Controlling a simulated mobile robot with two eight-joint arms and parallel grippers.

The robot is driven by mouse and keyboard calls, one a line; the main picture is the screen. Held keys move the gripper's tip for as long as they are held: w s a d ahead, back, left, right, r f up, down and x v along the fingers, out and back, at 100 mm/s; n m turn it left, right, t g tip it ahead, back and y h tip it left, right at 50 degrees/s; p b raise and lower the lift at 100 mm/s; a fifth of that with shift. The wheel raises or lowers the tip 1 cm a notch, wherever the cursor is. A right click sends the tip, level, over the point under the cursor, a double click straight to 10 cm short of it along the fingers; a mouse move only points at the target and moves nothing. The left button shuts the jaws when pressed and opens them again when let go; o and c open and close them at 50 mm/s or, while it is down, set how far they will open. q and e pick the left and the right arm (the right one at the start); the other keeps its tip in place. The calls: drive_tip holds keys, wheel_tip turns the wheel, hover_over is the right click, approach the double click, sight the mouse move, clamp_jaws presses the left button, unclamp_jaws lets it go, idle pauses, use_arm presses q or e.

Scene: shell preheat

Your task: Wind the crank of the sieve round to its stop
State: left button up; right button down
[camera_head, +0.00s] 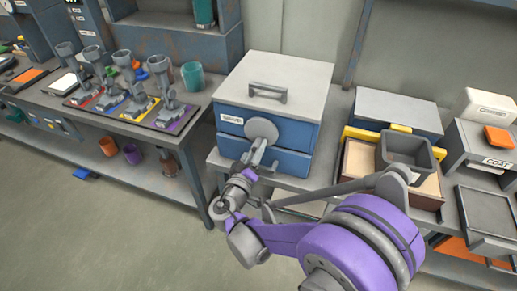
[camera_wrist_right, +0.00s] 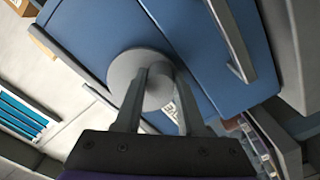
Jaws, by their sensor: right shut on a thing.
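The sieve (camera_head: 285,80) is a blue box with a light grey top and a small label on its front. Its crank (camera_head: 260,128) shows as a round grey disc on the front face. The crank disc is also large in the right wrist view (camera_wrist_right: 140,80), against the blue front. My right gripper (camera_head: 258,148) reaches the crank from below and in front, shut on it. In the right wrist view, the gripper's fingers (camera_wrist_right: 157,75) end at the disc; the exact part between the tips is largely hidden. My left gripper is in neither view.
At left, several grey upright devices stand on coloured bases (camera_head: 135,105) beside a teal cup (camera_head: 192,76). Right of the sieve are a dark grey square bin (camera_head: 405,150) and a shelf unit labelled COAT (camera_head: 497,162). Open floor (camera_head: 80,240) lies at front left.

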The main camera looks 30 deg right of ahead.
drive_tip(key=shift+a+m, duration=0.1)
drive_tip(key=shift+m, duration=0.2)
drive_tip(key=c, duration=0.5)
unclamp_jaws()
drive_tip(key=v, duration=1)
drive_tip(key=shift+s+a, duration=0.25)
drive_tip(key=shift+s, duration=0.05)
